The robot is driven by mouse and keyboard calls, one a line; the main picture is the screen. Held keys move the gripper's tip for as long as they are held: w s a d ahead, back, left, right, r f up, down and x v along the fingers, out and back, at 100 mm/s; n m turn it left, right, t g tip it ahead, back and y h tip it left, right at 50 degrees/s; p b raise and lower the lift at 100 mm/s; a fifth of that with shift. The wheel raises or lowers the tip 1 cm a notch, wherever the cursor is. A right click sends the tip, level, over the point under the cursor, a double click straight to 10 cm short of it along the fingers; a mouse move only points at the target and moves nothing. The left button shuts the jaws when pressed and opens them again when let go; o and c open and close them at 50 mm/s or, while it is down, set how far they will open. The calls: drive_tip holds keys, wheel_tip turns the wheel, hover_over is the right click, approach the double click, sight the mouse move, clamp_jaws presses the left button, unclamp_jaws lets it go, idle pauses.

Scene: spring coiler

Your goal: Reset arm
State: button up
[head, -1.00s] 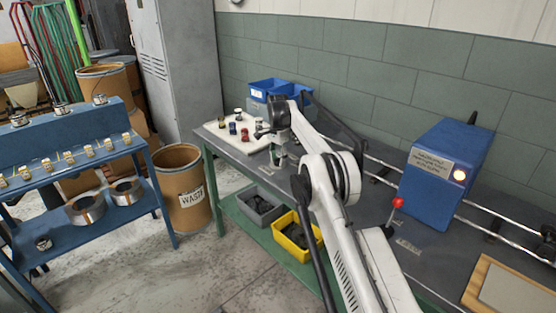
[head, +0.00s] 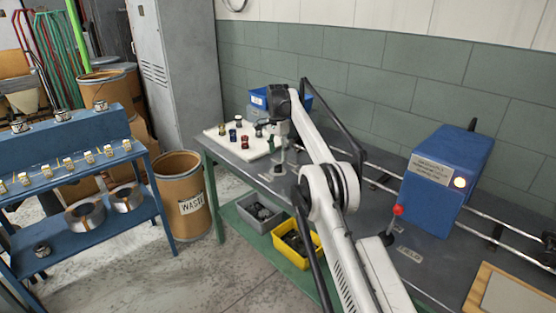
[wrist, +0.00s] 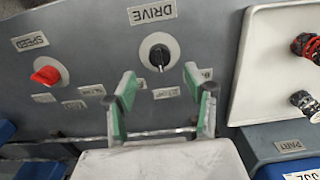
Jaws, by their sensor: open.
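My gripper (wrist: 162,88) is open and empty in the wrist view, its two green-padded fingers spread apart. Between and beyond the fingertips is a black knob (wrist: 159,56) on a round white plate under an upside-down DRIVE label. A red knob (wrist: 46,75) with a SPEED label is to the left of the fingers. The fingers appear apart from both knobs. In the head view my arm (head: 318,150) reaches over the bench towards its far left end. The gripper is small there and its fingers are hard to make out.
A white board (head: 214,131) with several coloured spools lies by the gripper. Blue bins (head: 258,97) stand behind it. A blue machine box (head: 447,175) with a lit lamp and a red-topped lever (head: 397,210) are to the right. Grey and yellow (head: 318,240) bins sit below.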

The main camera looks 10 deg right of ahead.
drive_tip(key=shift+r, duration=0.5)
